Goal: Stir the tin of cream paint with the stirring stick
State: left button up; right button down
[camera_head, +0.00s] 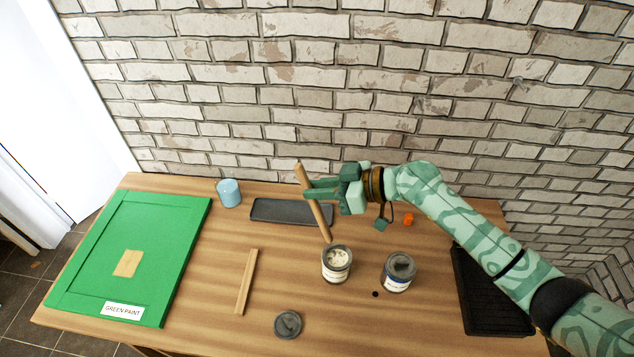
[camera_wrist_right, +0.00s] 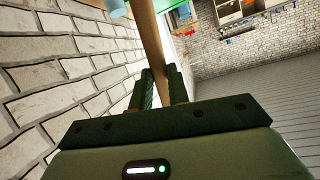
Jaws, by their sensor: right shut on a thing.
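The tin of cream paint (camera_head: 337,262) stands open and upright on the wooden table, with cream paint showing inside. My right gripper (camera_head: 314,190) is shut on the brown stirring stick (camera_head: 320,219), which also shows between the fingers in the right wrist view (camera_wrist_right: 152,45). The stick is tilted, its top leaning to the left. Its lower end is near the far rim of the cream tin in the head view; I cannot tell whether it is above the rim or behind it. My left gripper is not in view.
A second tin (camera_head: 398,272) with a grey top stands right of the cream tin. A round lid (camera_head: 288,324) and a wooden strip (camera_head: 246,282) lie in front and left. A dark tray (camera_head: 290,211), blue cup (camera_head: 229,193), green panel (camera_head: 80,255) and black tray (camera_head: 490,305) surround them.

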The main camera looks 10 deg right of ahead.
aim_at(329, 231)
jog(key=f, duration=0.1)
jog(key=f+b, duration=0.1)
jog(key=s+d+f, duration=0.1)
jog(key=shift+f, duration=0.15)
jog(key=f+b, duration=0.2)
jog(key=s+d+f+b, duration=0.1)
jog(key=f+b, duration=0.1)
jog(key=s+d+f+b, duration=0.1)
jog(key=f+b, duration=0.1)
jog(key=f, duration=0.1)
jog(key=shift+d+b, duration=0.1)
jog(key=shift+b, duration=0.2)
jog(key=shift+d+f, duration=0.1)
jog(key=shift+f, duration=0.15)
jog(key=shift+s+b, duration=0.15)
jog(key=shift+b, duration=0.15)
